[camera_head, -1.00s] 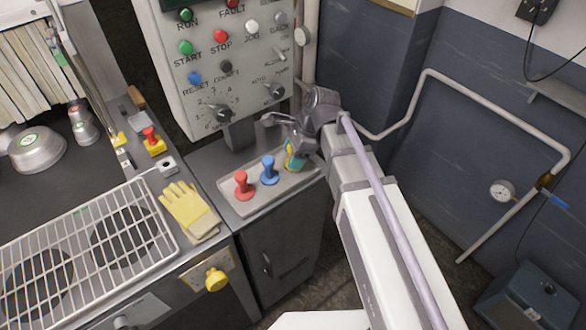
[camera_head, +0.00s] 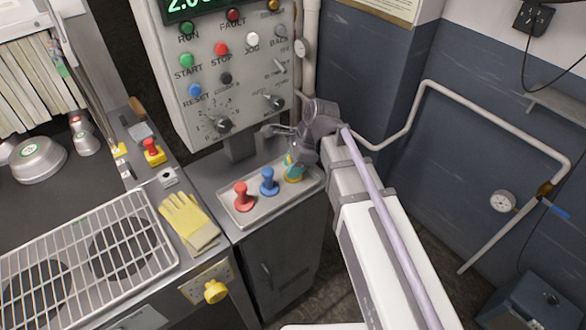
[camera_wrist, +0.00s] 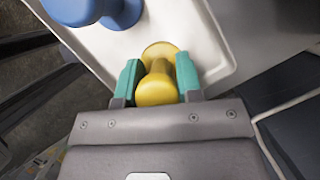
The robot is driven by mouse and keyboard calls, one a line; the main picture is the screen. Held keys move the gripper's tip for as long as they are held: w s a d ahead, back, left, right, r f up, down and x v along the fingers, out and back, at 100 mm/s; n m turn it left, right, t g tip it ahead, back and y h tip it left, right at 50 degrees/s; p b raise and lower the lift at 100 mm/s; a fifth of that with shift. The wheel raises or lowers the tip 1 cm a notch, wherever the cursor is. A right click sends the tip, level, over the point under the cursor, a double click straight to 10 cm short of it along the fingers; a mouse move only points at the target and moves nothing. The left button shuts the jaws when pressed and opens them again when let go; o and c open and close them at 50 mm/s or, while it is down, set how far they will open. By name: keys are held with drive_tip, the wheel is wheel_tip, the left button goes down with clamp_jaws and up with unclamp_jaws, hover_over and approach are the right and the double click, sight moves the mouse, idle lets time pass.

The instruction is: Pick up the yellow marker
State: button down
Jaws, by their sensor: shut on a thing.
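The yellow marker (camera_wrist: 158,88) has a rounded knob and a wider round base. In the wrist view it stands between the two teal fingers of my gripper (camera_wrist: 158,82), which is shut on it. In the head view my gripper (camera_head: 294,165) is over the right end of a shallow grey tray (camera_head: 250,217) and mostly hides the yellow marker (camera_head: 292,180). The marker's base appears at the tray floor; I cannot tell whether it touches.
A blue marker (camera_head: 269,182) and a red marker (camera_head: 243,197) stand to the left in the tray. The control panel (camera_head: 235,75) rises behind it. Yellow gloves (camera_head: 188,220) and a wire rack (camera_head: 85,255) lie to the left. A wall pipe (camera_head: 490,115) runs at the right.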

wheel_tip(320, 180, up, 28)
drive_tip(key=p, duration=2.8)
